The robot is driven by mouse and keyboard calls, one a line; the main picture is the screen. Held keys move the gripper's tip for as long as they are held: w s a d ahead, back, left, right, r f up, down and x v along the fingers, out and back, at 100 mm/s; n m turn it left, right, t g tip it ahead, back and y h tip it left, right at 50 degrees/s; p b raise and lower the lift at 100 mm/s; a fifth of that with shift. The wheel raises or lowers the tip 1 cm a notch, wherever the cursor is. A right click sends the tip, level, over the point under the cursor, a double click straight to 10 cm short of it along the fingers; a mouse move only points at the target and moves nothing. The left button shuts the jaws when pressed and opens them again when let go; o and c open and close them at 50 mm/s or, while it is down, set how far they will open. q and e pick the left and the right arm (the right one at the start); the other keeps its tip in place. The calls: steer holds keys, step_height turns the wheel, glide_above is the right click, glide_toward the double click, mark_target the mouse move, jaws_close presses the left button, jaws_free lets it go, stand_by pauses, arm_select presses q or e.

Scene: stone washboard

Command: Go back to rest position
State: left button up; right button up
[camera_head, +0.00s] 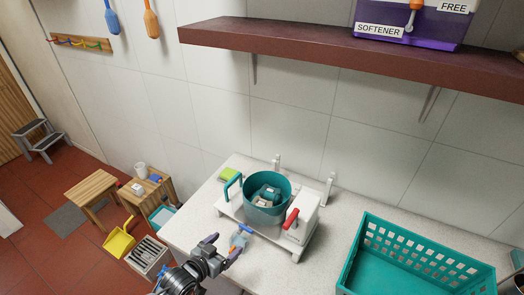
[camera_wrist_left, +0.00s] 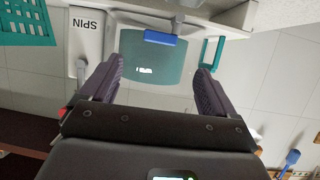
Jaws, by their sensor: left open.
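My left gripper (camera_head: 222,249) is open in front of the white washing unit, and its two dark fingers (camera_wrist_left: 158,78) stand apart with nothing seen between them in the left wrist view. The unit holds a teal round tub (camera_head: 265,211) with a few small items inside. It has a teal handle (camera_head: 232,187) at its left, a red-handled lever (camera_head: 291,218) at its right and a blue bar (camera_head: 246,229) at its front. The blue bar also shows beyond the fingers in the wrist view (camera_wrist_left: 165,38). A small blue-and-orange piece by the fingertips is unclear. My right gripper is not in view.
A teal perforated basket (camera_head: 366,248) stands on the counter at the right. A dark red shelf (camera_head: 330,55) with a softener box (camera_head: 405,35) hangs above. A grey slotted crate (camera_head: 147,257) stands left of my arm.

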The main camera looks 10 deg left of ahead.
arm_select(q)
steer(key=s+d+f+g, duration=0.1)
steer(key=s+f, duration=0.5)
steer(key=s+d+g+y, duration=0.1)
steer(key=s+g+y, duration=0.25)
steer(key=s, duration=1.25)
steer(key=s+a+r+n+g, duration=0.2)
steer(key=s+r+g, duration=0.25)
steer(key=s, duration=0.25)
step_height(320, 180, up, 14)
steer(key=p, duration=1.3)
steer(key=shift+d+y+p, duration=0.25)
steer(key=shift+y+p, duration=0.1)
